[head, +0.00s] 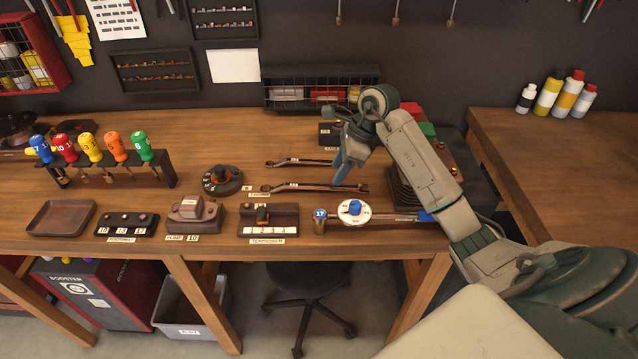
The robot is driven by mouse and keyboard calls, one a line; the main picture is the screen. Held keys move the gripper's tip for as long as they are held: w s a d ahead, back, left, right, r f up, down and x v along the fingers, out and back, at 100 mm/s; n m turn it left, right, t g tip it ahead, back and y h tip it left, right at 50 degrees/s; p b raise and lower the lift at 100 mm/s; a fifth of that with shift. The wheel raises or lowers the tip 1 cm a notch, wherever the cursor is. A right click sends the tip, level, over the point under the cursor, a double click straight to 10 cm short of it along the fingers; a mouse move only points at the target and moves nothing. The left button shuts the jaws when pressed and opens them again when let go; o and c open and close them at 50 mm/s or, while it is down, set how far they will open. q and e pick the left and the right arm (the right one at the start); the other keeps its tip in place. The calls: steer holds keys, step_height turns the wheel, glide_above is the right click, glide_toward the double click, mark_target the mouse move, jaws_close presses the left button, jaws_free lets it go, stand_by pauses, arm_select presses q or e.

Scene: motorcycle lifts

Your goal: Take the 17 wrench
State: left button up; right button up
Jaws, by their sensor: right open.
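A long wrench with a blue cap marked 17 (320,215) lies near the front edge of the bench, right of centre. It has a round white dial (354,208) with a blue knob, and its bar runs right to a blue end, partly behind my right arm. Two other dark wrenches lie behind it, a farther one (297,162) and a nearer one (305,186); I cannot read a size on them. My right gripper (343,170) points down over the bench near these two wrenches. It is open, with nothing seen between its fingers. My left gripper is not in view.
A rack of coloured-handled tools (105,166) stands at the left. A dark tray (61,217) and several small holders sit along the front. A wire basket (320,88) stands at the back. Bottles (549,93) stand on the right bench, which has clear room.

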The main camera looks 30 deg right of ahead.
mark_target(325, 186)
steer(key=shift+w+a+f, duration=0.1)
steer(key=shift+w+f, duration=0.1)
steer(key=shift+f, duration=0.15)
steer(key=p+x, duration=0.2)
steer(key=shift+w+a+f+p, duration=0.1)
steer(key=shift+w+f+p, duration=0.2)
steer(key=shift+w+p, duration=0.1)
steer(key=shift+x, duration=1.05)
steer(key=shift+f, duration=0.25)
steer(key=c, duration=0.6)
jaws_close()
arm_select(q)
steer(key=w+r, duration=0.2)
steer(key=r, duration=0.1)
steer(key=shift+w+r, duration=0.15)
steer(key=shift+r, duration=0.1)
